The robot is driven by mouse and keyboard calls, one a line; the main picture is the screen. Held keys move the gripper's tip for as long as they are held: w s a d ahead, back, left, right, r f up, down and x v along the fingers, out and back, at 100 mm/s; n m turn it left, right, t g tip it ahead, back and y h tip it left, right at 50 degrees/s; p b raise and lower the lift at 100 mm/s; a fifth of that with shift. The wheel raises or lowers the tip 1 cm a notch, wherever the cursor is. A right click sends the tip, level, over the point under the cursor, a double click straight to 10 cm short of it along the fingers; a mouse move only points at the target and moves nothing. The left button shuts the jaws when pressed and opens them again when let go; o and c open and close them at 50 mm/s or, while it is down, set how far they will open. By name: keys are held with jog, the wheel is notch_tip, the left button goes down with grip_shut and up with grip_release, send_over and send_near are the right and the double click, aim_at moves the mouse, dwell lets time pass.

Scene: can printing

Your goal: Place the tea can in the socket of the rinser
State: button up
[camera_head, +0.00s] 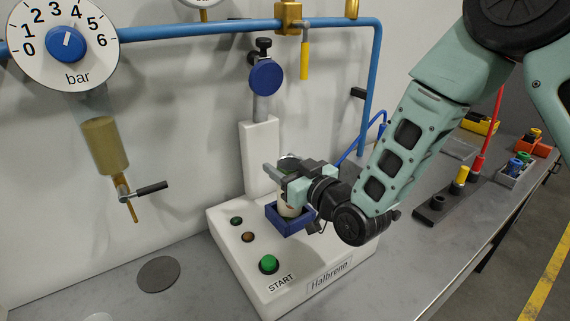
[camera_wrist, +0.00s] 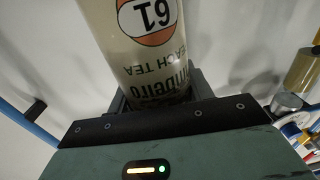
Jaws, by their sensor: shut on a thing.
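The tea can (camera_head: 287,210) is cream-coloured and upright, and most of it is hidden behind my gripper (camera_head: 285,180). My gripper is shut on it. In the wrist view the tea can (camera_wrist: 150,50) shows an orange band, the number 61 and "EACH TEA" print, upside down. The rinser (camera_head: 232,256) is a white machine with a green START button and "Halbrenn" on its front. Its blue square socket (camera_head: 286,228) is directly below the can. The can's lower end meets the socket's rim in the picture; I cannot tell whether it rests on the bottom.
A white column (camera_head: 260,158) with a blue knob (camera_head: 266,77) rises behind the socket. A blue pipe (camera_head: 200,30) runs along the wall. A container of brown liquid (camera_head: 104,140) hangs at left. Cable sockets and plugs (camera_head: 462,178) stand at right. The bench's front left is mostly clear.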

jog(key=shift+f+b, duration=0.2)
jog(key=shift+b, duration=0.1)
jog(key=o, duration=1.2)
jog(key=shift+c, duration=0.2)
jog(key=shift+r, duration=0.2)
